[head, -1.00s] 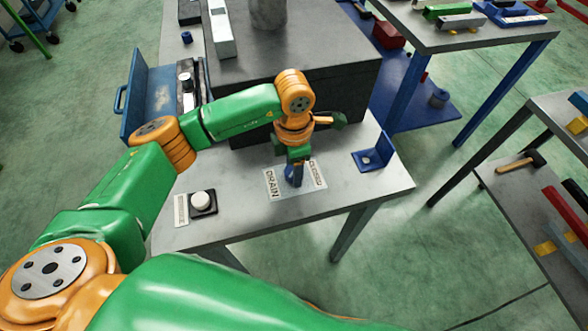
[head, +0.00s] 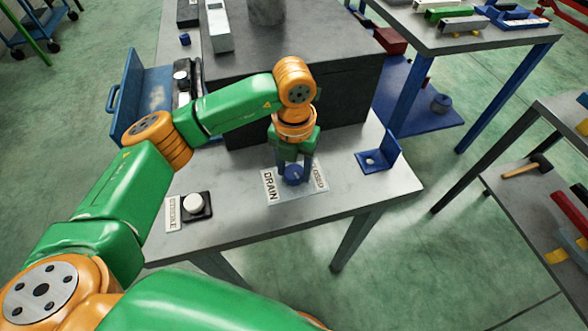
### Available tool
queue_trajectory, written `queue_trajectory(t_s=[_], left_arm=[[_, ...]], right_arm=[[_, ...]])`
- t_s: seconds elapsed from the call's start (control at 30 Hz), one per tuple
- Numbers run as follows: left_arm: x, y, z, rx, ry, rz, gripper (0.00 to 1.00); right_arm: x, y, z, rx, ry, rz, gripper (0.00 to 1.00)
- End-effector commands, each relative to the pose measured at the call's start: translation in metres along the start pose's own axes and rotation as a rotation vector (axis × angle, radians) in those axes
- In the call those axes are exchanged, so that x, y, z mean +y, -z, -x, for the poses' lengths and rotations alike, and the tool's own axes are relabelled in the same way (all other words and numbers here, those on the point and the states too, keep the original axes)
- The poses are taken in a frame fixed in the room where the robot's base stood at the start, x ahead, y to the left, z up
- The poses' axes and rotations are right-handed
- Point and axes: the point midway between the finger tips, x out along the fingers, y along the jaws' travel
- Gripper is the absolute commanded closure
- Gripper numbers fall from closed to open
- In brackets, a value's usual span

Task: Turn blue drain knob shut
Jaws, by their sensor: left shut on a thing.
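The blue drain knob (head: 293,178) stands on a white label plate (head: 285,197) on the grey bench. The plate reads DRAIN on its left, and a partly covered word ending in "OSED" shows on its right. My left gripper (head: 294,174) points down over the plate, with one finger at each side of the knob, and is shut on it. The gripper body hides part of the knob's back and part of the plate. The knob's exact pointing direction is hard to tell. My right gripper is not in view.
A white round button on a black base (head: 195,206) sits left of the plate beside a small label (head: 172,213). A blue angle bracket (head: 378,158) stands to the right. A large dark block (head: 345,95) rises behind the knob. The bench front is clear.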

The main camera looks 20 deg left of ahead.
Motion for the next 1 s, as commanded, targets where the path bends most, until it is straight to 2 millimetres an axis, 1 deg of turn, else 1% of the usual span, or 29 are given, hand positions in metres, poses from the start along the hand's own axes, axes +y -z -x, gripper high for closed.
queue_trajectory(t_s=[0.03,0.3,1.0], left_arm=[[0.000,0.000,-0.001,-0.002,0.000,0.042,1.00],[0.000,-0.001,-0.001,-0.003,0.001,0.298,1.00],[0.000,-0.001,-0.001,-0.003,0.001,0.961,1.00]], right_arm=[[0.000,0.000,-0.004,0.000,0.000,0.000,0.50],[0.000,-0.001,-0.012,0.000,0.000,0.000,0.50],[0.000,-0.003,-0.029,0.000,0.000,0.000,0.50]])
